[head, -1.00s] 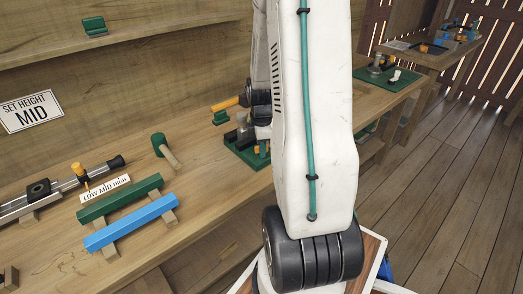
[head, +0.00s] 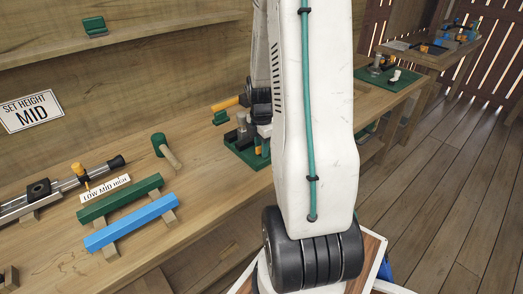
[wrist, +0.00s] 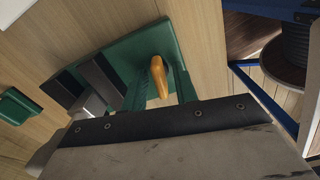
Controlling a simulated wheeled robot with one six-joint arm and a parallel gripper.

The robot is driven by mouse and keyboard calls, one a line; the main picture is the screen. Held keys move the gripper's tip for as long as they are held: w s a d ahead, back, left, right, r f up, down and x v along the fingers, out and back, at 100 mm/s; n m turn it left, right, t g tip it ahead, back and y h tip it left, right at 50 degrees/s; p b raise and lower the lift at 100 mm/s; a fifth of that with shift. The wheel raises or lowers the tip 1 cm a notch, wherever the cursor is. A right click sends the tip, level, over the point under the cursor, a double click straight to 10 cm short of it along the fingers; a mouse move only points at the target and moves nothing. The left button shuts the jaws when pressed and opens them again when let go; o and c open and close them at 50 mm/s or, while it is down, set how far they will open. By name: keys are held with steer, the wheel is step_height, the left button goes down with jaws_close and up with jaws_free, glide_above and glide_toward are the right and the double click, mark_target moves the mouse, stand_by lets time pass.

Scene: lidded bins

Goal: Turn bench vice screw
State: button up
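The bench vice is a green base (head: 236,152) with grey upright jaws (head: 242,126), on the bench left of my arm. In the wrist view its green base (wrist: 200,40) and grey jaws (wrist: 100,80) show at the left and centre. An orange handle (wrist: 158,75) sticks up toward the wrist camera. My gripper (wrist: 160,88) appears open, with two dark green fingers on either side of the handle and gaps beside it. Whether they touch the handle, and the screw itself, are hidden. In the head view my arm covers most of the gripper.
A mallet (head: 165,149), green bar (head: 120,198), blue bar (head: 130,222) and a slide with an orange knob (head: 78,172) lie on the bench to the left. An orange-handled tool (head: 226,103) lies behind the vice. A sign (head: 31,111) reads "SET HEIGHT MID".

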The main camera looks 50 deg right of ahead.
steer(key=shift+r, duration=2.3)
steer(key=shift+c, duration=0.4)
step_height(320, 180, up, 3)
steer(key=shift+f, duration=4)
steer(key=c, duration=0.5)
steer(key=shift+n, duration=2)
